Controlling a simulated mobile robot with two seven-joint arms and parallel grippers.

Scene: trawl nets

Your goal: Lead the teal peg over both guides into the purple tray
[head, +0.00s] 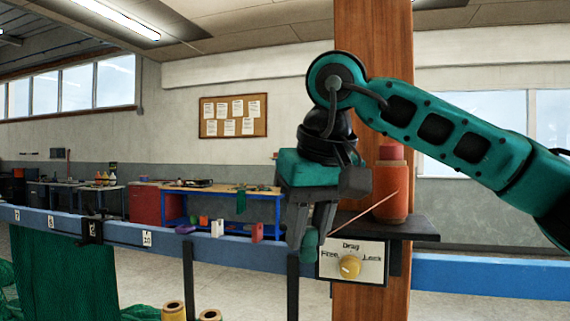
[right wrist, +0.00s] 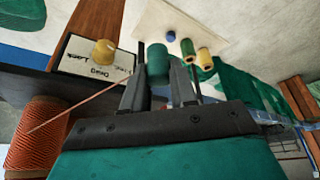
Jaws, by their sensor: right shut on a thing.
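My right gripper (head: 308,232) is shut on the teal peg (head: 309,246) and points down, just left of the drag panel and above the floor. The peg also shows between the fingers in the right wrist view (right wrist: 158,62). A thin reddish line (head: 364,214) runs from near the peg to the orange twine spool (head: 391,203). A small purple thing (head: 185,229) shows at the blue rail, further left; I cannot tell whether it is the tray. I cannot identify the two guides for certain. My left gripper is not in view.
The blue rail (head: 480,277) crosses the view, with a black clamp (head: 92,229) and number tags. A wooden post (head: 371,100) carries a dark shelf (head: 415,228) and the drag panel (head: 332,271) with its yellow knob (head: 350,266). Green netting (head: 60,275) hangs at left.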

